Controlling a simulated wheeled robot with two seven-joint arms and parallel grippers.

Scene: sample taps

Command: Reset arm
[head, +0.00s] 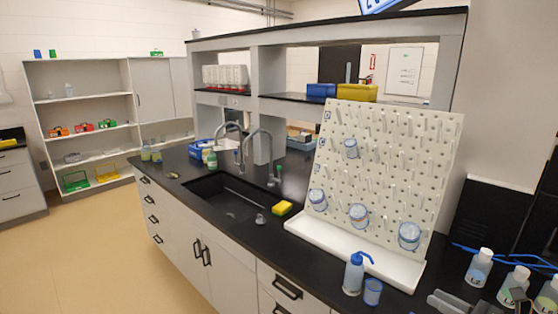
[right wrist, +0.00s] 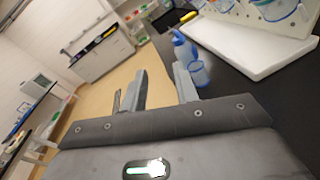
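My right gripper (head: 478,297) shows at the bottom right edge of the head view, over the dark counter (head: 330,260). In the right wrist view my right gripper (right wrist: 162,85) has its two fingers apart with nothing between them. A small blue-tinted beaker (head: 373,292) stands just beyond the fingers, beside a blue wash bottle (head: 353,273); the beaker (right wrist: 198,74) appears close to the right finger in the wrist view, and I cannot tell whether they touch. My left gripper is in neither view.
A white pegboard rack (head: 385,170) holding several beakers stands behind the counter front. Several labelled bottles (head: 479,267) stand at the right. The sink (head: 225,200) with two taps (head: 230,127) and a yellow sponge (head: 282,208) lie left.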

